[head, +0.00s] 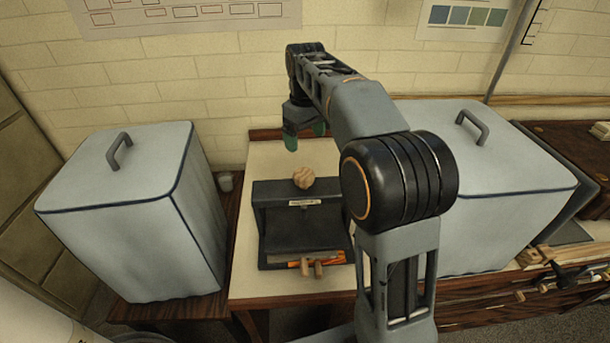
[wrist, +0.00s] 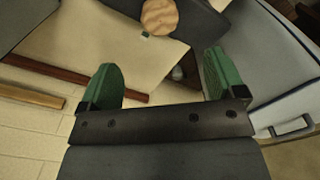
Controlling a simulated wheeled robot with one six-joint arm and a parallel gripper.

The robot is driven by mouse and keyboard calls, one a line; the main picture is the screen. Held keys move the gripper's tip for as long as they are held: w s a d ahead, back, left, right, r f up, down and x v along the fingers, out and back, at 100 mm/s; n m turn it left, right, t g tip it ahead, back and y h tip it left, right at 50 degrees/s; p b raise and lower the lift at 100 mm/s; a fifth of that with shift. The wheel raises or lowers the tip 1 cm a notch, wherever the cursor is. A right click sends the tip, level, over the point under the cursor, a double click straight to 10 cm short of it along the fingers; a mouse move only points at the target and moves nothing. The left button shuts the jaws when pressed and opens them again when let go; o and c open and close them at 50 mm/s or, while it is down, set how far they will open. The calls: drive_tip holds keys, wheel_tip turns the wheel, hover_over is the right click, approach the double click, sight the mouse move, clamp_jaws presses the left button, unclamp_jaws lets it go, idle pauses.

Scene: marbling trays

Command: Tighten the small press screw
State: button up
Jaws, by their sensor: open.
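The small press (head: 275,225) is a dark block on the pale bench in the middle of the head view. A round striped wooden knob (head: 303,178), apparently its screw, stands on its top. Whatever is under the knob is hidden.
Large pale lidded boxes stand on the left (head: 140,215) and right (head: 505,185) of the bench (head: 265,285). A small grey cup (head: 225,181) sits beside the left box. Wooden pegs (head: 313,268) show at the press's front. Bare bench lies behind the press; a brick wall is beyond.

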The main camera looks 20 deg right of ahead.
sight(304, 173)
drive_tip(key=f, duration=1.3)
drive_tip(key=shift+w+f, duration=0.3)
drive_tip(key=shift+f, duration=0.1)
drive_tip(key=shift+c, duration=0.4)
drive_tip(key=c, duration=0.9)
drive_tip(key=shift+o, duration=0.2)
drive_tip(key=m, duration=0.3)
drive_tip(key=shift+a+m, duration=0.1)
drive_tip(key=shift+m, duration=0.2)
drive_tip(key=shift+m+p, duration=0.35)
drive_tip(key=shift+m, duration=1.15)
